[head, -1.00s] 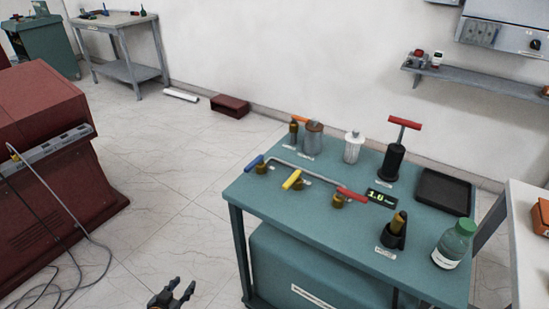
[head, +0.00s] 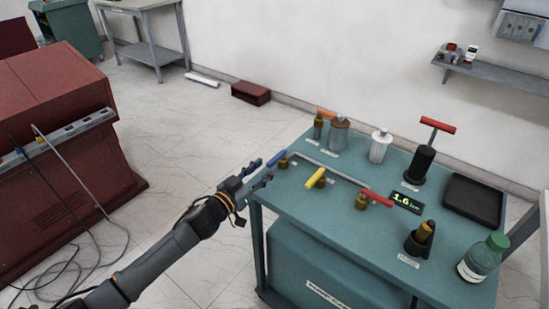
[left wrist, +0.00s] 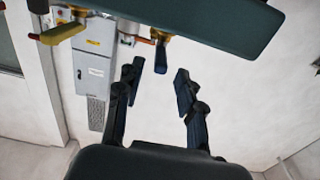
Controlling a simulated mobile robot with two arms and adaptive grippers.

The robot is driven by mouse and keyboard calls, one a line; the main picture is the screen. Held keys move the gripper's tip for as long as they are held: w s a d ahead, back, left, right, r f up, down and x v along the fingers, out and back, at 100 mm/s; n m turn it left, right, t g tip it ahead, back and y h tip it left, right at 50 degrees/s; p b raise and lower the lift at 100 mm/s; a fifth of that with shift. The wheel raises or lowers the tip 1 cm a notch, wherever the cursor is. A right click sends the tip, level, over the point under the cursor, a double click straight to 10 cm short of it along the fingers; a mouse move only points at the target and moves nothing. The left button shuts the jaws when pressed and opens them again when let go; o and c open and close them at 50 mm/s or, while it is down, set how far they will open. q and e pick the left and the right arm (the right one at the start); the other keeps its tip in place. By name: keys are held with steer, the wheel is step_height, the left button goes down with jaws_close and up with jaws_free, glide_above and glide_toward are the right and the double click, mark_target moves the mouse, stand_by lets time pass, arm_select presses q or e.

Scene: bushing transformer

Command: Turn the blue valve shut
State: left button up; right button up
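The blue valve handle (head: 276,158) sits at the left edge of the teal table (head: 330,225), on a brass valve (head: 283,163) at the end of a grey pipe. My left gripper (head: 261,172) is just left of the handle, its fingers open and pointing toward it. In the left wrist view the blue handle (left wrist: 161,59) appears beyond the open fingers (left wrist: 158,82), roughly between the tips. A gap seems to remain; I cannot tell any contact. My right gripper is out of view.
A yellow handle (head: 315,178) and a red handle (head: 377,198) are on the same pipe. A green-capped bottle (head: 481,260), black tray (head: 472,200) and red-handled black pump (head: 423,160) stand farther right.

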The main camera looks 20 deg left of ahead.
mark_target(285, 150)
arm_select(q)
steer(key=x, duration=0.5)
steer(key=shift+w+d, duration=0.1)
steer(key=shift+w, duration=0.1)
jaws_close()
